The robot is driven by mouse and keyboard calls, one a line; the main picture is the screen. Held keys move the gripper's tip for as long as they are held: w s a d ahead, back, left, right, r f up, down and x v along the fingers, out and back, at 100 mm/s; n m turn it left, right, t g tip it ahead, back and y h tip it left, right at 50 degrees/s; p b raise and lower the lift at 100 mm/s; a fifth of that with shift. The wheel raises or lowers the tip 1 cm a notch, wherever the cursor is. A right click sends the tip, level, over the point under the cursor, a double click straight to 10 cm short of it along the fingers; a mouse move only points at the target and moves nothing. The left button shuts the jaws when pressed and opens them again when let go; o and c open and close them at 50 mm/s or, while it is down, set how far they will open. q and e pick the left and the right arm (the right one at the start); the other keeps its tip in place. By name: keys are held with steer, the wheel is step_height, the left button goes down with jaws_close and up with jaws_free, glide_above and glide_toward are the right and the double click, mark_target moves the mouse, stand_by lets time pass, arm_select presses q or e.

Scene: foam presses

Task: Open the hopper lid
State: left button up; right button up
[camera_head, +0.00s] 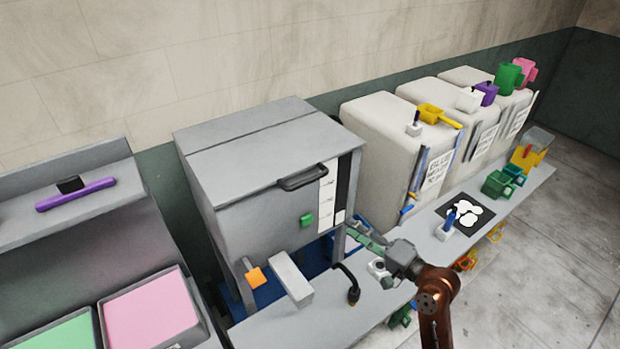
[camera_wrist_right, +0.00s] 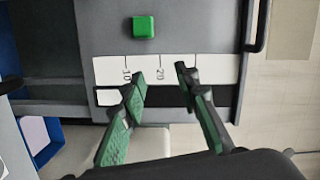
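The grey hopper (camera_head: 245,205) is a box on legs at the centre of the head view. Its lid (camera_head: 260,140) lies flat and shut on top. A black bar handle (camera_head: 303,178) sits at the lid's front edge; it also shows at the right edge of the wrist view (camera_wrist_right: 260,25). My right gripper (camera_head: 357,233) is below and to the right of the handle, near the hopper's front corner. In the wrist view its green-padded fingers (camera_wrist_right: 159,74) are apart with nothing between them, facing the white scale strip (camera_wrist_right: 175,68). My left gripper is out of view.
A green button (camera_head: 306,220) is on the hopper front, with an orange-tipped part (camera_head: 257,277) below. A black hooked part (camera_head: 351,285) stands on the grey bench. White sacks (camera_head: 395,145) with coloured scoops stand right. Trays with pink (camera_head: 150,310) and green sheets lie left.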

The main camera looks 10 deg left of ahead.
mark_target(308, 181)
steer(key=s+a+r+g+y, duration=0.1)
steer(key=a+r+y, duration=0.15)
steer(key=r, duration=0.45)
steer(key=s+a+r+g+y, duration=0.15)
steer(key=a+r, duration=0.25)
steer(key=r, duration=0.4)
steer(key=shift+n, duration=0.3)
steer(key=p+x, duration=0.2)
steer(key=x, duration=0.4)
steer(key=shift+a, duration=0.25)
steer(key=shift+w+a, duration=0.15)
steer(key=shift+a, duration=0.25)
jaws_close()
